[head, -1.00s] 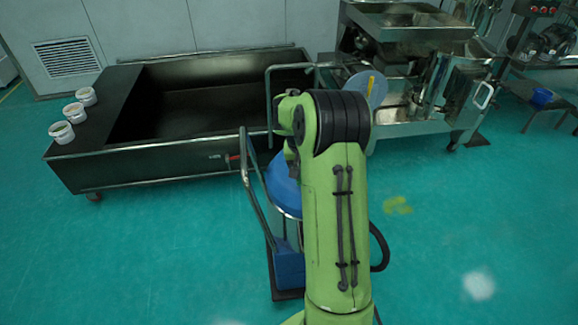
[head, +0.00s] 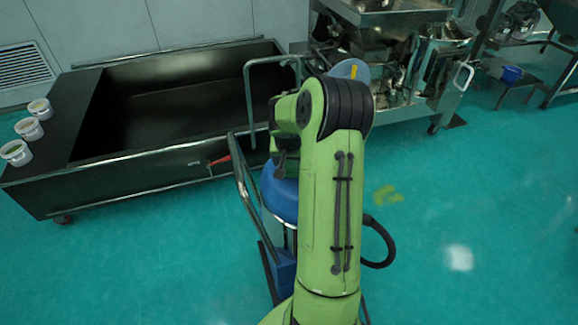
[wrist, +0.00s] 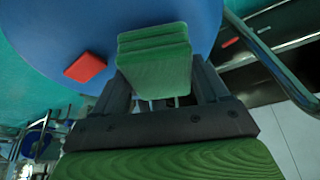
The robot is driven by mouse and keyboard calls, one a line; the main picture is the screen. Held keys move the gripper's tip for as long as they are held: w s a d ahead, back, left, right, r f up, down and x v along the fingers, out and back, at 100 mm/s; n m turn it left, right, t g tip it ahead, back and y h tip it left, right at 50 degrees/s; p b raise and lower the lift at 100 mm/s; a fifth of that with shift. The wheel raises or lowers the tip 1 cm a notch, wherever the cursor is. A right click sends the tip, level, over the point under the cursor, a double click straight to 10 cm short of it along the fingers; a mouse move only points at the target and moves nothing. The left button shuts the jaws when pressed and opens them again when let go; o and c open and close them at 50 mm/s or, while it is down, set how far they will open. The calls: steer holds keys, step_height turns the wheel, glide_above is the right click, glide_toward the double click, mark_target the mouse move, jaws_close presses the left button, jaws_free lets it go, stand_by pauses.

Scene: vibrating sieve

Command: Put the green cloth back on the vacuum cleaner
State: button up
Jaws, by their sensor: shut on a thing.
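The vacuum cleaner has a round blue top (head: 281,196), partly hidden behind my arm in the head view. In the wrist view its blue top (wrist: 60,25) fills the upper middle, with a red part (wrist: 85,67) on it. My gripper (wrist: 158,75) is shut on the green cloth (wrist: 155,48), a folded, layered block between the dark fingers. The cloth is seen against the blue top; I cannot tell whether they touch. In the head view the cloth is hidden. A green grained surface fills the wrist view's bottom edge.
A long dark metal trough (head: 190,110) stands behind on the left, with several white tubs (head: 28,129) on its ledge. The steel sieve machine (head: 395,70) stands behind right. A metal handle (head: 238,180) and a black hose (head: 385,245) flank the vacuum. Floor at right is clear.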

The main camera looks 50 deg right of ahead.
steer(key=shift+f, duration=0.9)
steer(key=shift+r, duration=0.1)
steer(key=o, duration=0.9)
steer(key=shift+r, duration=0.1)
